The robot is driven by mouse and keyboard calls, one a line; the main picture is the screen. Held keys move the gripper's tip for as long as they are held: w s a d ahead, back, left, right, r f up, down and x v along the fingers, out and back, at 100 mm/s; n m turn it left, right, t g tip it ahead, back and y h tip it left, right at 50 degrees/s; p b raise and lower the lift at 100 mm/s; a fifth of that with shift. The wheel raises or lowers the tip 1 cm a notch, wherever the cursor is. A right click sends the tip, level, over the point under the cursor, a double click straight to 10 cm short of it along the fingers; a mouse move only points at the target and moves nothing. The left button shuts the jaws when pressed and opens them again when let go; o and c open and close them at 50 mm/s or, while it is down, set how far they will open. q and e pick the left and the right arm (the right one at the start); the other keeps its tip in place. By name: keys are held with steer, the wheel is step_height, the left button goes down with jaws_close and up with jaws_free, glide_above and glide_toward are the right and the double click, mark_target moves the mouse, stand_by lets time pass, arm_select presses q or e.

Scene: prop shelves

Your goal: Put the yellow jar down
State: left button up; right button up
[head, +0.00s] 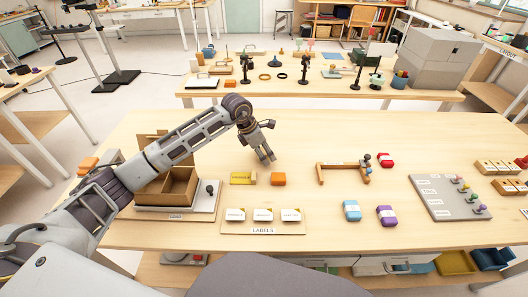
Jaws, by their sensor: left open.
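My left gripper (268,160) is open and points down over the table, just behind the yellow piece and the orange block. Nothing shows between its fingers. My right gripper is not in view.
A brown box (177,187) stands under my left arm. White labels sit on a holder (263,230) in front. A wooden frame (344,167), a red jar (387,160), a blue jar (352,211) and a purple jar (387,216) are to the right, beside a grey pegboard (434,197).

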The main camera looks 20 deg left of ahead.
arm_select(q)
steer(key=v, duration=1.2)
steer(key=shift+a+r+p, duration=0.1)
steer(key=shift+r+p, duration=0.1)
steer(key=shift+p, duration=0.15)
